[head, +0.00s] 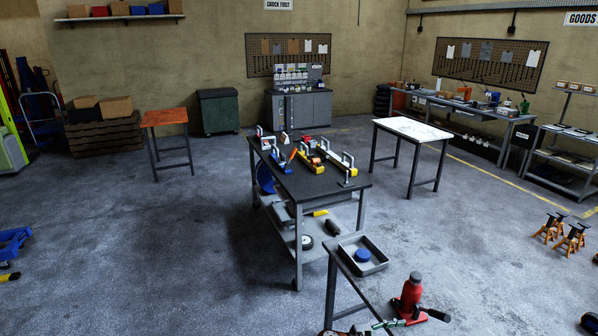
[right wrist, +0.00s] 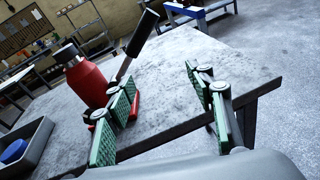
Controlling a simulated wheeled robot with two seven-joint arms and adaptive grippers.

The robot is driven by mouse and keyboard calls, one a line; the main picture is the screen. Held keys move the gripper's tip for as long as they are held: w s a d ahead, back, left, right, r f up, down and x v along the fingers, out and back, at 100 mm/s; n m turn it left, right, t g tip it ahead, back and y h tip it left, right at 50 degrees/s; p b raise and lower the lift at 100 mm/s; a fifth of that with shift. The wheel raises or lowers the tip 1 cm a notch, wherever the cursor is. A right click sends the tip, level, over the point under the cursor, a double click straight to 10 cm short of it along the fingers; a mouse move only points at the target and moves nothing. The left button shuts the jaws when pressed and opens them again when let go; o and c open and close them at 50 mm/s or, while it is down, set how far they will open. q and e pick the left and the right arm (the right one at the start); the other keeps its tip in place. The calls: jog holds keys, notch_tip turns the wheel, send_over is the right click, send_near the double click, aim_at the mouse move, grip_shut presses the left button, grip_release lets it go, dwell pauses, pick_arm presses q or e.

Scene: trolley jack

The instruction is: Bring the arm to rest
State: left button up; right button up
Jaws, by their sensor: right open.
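My right gripper (right wrist: 165,112) is open in the right wrist view, its green-padded fingers spread wide with only the bare grey bench top (right wrist: 215,65) showing between them. A red bottle jack (right wrist: 88,82) stands upright on the bench, beyond the left finger. Its handle, with a black grip (right wrist: 141,34), slants up to the right, outside the jaws. The left finger overlaps the jack's base in the picture; I cannot tell whether they touch. In the head view the red jack (head: 411,292) is at the bottom, with green finger pads just below it. My left gripper is not seen.
A grey tray (head: 376,267) with a blue round piece (head: 362,255) is beside the jack. A dark-topped trolley (head: 335,190) with several tools stands farther off. Orange jack stands (head: 571,240) are on the floor at right. Open floor lies between.

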jog(key=s+d+f+m+g+y, duration=0.25)
jog(key=s+f+m+y, duration=0.7)
jog(key=s+f, duration=1.15)
jog(key=s+r+m+t+y, duration=0.1)
jog(key=s+r+m+y, duration=0.3)
jog(key=s, duration=0.6)
jog(key=s+r+m+t+y, duration=0.1)
jog(key=s+r+m, duration=0.2)
jog(key=s+m, duration=0.55)
jog(key=s+a+f+n+g, duration=0.1)
jog(key=s+f+n, duration=0.1)
jog(key=f, duration=1.3)
jog(key=s+a+f+n, duration=0.1)
jog(key=s+f, duration=0.2)
jog(key=f, duration=1.2)
jog(key=s+f+n+g+y, duration=0.1)
jog(key=s+f, duration=1.6)
jog(key=s, duration=0.2)
